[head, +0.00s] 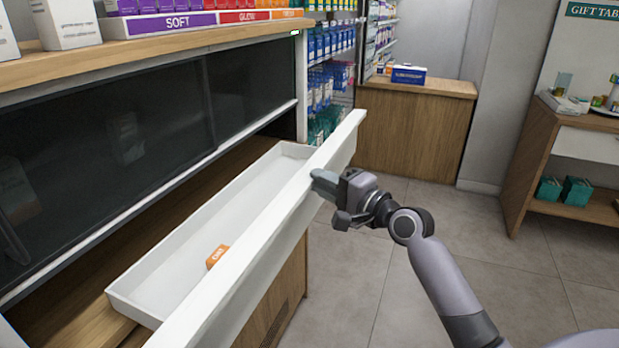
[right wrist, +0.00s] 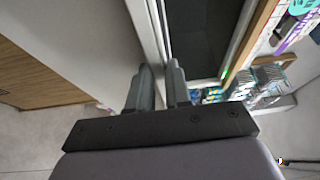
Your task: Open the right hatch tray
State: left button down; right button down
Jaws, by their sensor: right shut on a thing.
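The right hatch tray (head: 178,271) is a long white drawer below the dark glass panels of the counter. It is pulled out, and its inside shows in the head view. An orange box (head: 216,257) lies in it. My right gripper (head: 322,182) is at the white tray front (head: 262,248), toward its far end, shut on its upper edge. In the right wrist view the two fingers (right wrist: 158,82) stand on either side of the white front panel (right wrist: 145,30). My left gripper is not in view.
A wooden shelf (head: 150,56) with boxes runs above the dark glass (head: 120,140). A wooden counter (head: 415,130) stands at the back, and a gift table (head: 560,150) at the right. The tiled floor (head: 440,240) is clear between them.

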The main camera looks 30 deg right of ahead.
jog(key=shift+s, duration=0.1)
jog(key=c, duration=1.1)
grip_release()
jog(key=shift+o, duration=0.2)
jog(key=b+v, duration=0.1)
jog(key=v, duration=0.6)
jog(key=shift+d, duration=0.15)
jog(key=shift+f, duration=0.1)
